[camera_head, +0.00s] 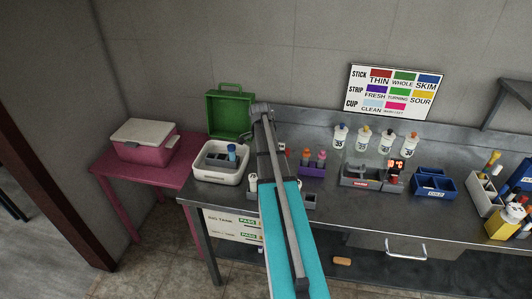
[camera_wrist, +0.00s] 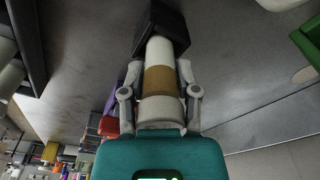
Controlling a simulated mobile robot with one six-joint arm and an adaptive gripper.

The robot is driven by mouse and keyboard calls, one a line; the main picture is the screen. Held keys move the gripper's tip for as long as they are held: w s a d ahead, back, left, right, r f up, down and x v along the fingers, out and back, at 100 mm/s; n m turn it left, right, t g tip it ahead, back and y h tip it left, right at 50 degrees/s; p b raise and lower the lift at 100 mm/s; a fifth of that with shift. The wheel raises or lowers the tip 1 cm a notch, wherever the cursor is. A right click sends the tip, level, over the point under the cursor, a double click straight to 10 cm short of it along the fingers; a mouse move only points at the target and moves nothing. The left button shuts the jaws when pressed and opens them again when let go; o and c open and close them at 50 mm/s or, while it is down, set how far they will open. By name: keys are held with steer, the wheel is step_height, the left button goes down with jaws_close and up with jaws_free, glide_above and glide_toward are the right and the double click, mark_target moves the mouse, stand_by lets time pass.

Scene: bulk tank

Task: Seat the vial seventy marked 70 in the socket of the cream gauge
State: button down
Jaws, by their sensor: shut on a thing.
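My gripper (camera_wrist: 160,72) is shut on a white cylinder with a tan band (camera_wrist: 159,52), seen in the wrist view, with a finger on each side. No number shows on it, so I cannot tell whether it is the vial marked 70. A black block or cap is at its far end; I cannot tell whether it is part of it. In the head view my arm hides the gripper and the held thing. A grey device with a lit red display (camera_head: 395,166) stands on the counter; I cannot tell whether it or another fixture is the cream gauge.
A white tray (camera_head: 245,171) holds a blue-capped container (camera_head: 232,153). Behind it is an open green case (camera_head: 229,114). Several vials marked with numbers line the back wall. A purple rack (camera_head: 312,170) and a blue bin (camera_head: 433,183) stand on the counter. A pink cooler (camera_head: 145,147) is left.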

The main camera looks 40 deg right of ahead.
steer(key=shift+f, duration=0.15)
steer(key=shift+c, duration=1.7)
jaws_free()
steer(key=r+p, duration=0.4)
steer(key=a+r+p, duration=0.1)
steer(key=r+p, duration=0.7)
steer(key=shift+w+a+r, duration=0.1)
steer(key=shift+w+a, duration=0.1)
steer(key=shift+w, duration=0.05)
